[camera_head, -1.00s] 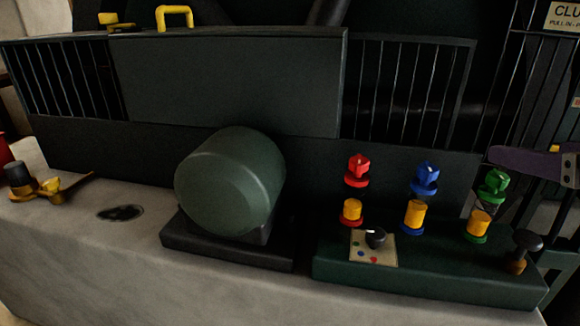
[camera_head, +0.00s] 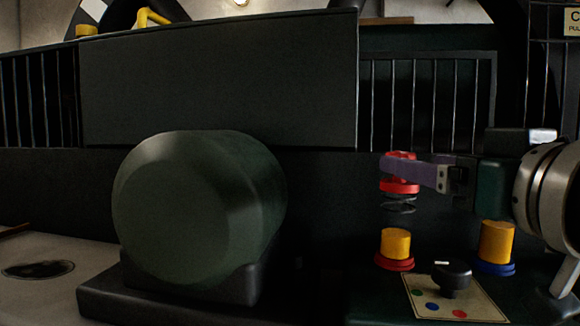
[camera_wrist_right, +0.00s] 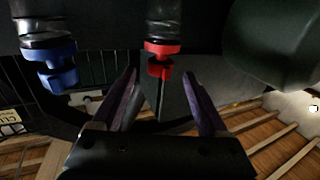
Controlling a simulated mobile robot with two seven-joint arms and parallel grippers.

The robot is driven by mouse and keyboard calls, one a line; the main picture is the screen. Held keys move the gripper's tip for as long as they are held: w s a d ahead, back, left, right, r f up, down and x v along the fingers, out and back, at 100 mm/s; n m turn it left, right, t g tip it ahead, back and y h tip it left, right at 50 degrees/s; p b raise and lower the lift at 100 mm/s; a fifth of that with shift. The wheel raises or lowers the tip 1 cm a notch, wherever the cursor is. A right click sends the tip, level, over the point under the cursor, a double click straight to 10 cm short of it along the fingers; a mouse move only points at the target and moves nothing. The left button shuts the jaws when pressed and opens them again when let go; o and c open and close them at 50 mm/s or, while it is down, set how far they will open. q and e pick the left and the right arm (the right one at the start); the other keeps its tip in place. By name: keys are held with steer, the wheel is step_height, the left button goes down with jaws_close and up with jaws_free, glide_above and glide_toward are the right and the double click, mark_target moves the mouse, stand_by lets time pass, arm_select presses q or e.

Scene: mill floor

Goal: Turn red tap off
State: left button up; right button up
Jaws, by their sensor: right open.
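The red tap (camera_head: 401,187) stands on a coiled stem above a yellow cylinder with a red base ring in the head view. My right gripper (camera_head: 388,170) reaches in from the right at the tap's height, and a purple finger hides part of its handle. In the right wrist view the red tap (camera_wrist_right: 158,69) appears between the tips of my open right gripper (camera_wrist_right: 161,78), with space on both sides. I cannot tell whether a finger touches it. My left gripper is not in view.
The blue tap (camera_wrist_right: 57,72) is beside the red one. A black selector knob (camera_head: 451,276) sits on a plate (camera_head: 480,306) with coloured dots in front of the taps. A large green drum (camera_head: 190,205) stands left of them.

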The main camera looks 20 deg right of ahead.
steer(key=w+d, duration=0.1)
steer(key=w, duration=0.7)
steer(key=shift+d, duration=0.1)
jaws_close()
stand_by(0.5)
